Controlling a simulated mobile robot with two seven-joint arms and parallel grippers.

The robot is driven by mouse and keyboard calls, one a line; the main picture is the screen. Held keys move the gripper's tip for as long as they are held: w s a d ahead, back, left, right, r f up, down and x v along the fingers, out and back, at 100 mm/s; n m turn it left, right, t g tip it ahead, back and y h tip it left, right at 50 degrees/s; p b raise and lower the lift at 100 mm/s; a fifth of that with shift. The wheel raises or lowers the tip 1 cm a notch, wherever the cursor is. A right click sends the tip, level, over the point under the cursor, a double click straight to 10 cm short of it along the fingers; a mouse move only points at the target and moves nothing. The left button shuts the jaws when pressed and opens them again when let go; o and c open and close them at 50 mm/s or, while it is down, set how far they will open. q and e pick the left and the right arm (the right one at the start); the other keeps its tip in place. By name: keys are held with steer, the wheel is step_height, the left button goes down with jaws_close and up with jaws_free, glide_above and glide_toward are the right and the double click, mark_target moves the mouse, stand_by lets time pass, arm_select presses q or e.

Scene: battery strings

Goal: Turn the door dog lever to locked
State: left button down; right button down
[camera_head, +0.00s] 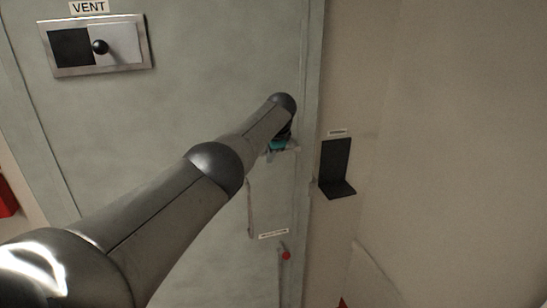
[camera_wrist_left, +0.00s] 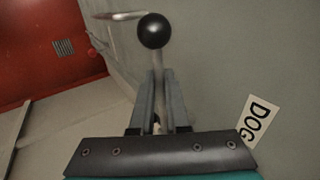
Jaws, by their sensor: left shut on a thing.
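The door dog lever (camera_wrist_left: 158,72) is a thin metal rod with a black ball knob (camera_wrist_left: 154,30) at its end, seen in the left wrist view. My left gripper (camera_wrist_left: 158,75) is shut on the rod just below the knob, with a finger on each side. A white label reading DOG (camera_wrist_left: 254,122) is on the grey door surface to the right. In the head view, my left arm reaches across the grey door (camera_head: 200,85) to its right edge. My left gripper (camera_head: 279,146) is mostly hidden behind the wrist there, and the lever is hidden too. My right gripper is not in view.
A VENT slide panel (camera_head: 98,46) with a black knob is at the door's upper left. A black L-shaped bracket (camera_head: 337,168) is on the wall right of the door. A small red knob (camera_head: 286,255) is below my gripper. A metal handle bar (camera_wrist_left: 120,16) shows in the wrist view.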

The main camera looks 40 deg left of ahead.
arm_select(q)
steer(key=shift+r, duration=0.35)
stand_by(0.6)
steer(key=c, duration=1.1)
jaws_free()
steer(key=shift+w, duration=0.1)
steer(key=shift+o, duration=0.9)
steer(key=v, duration=1.5)
steer(key=shift+d, duration=0.2)
steer(key=shift+w, duration=0.1)
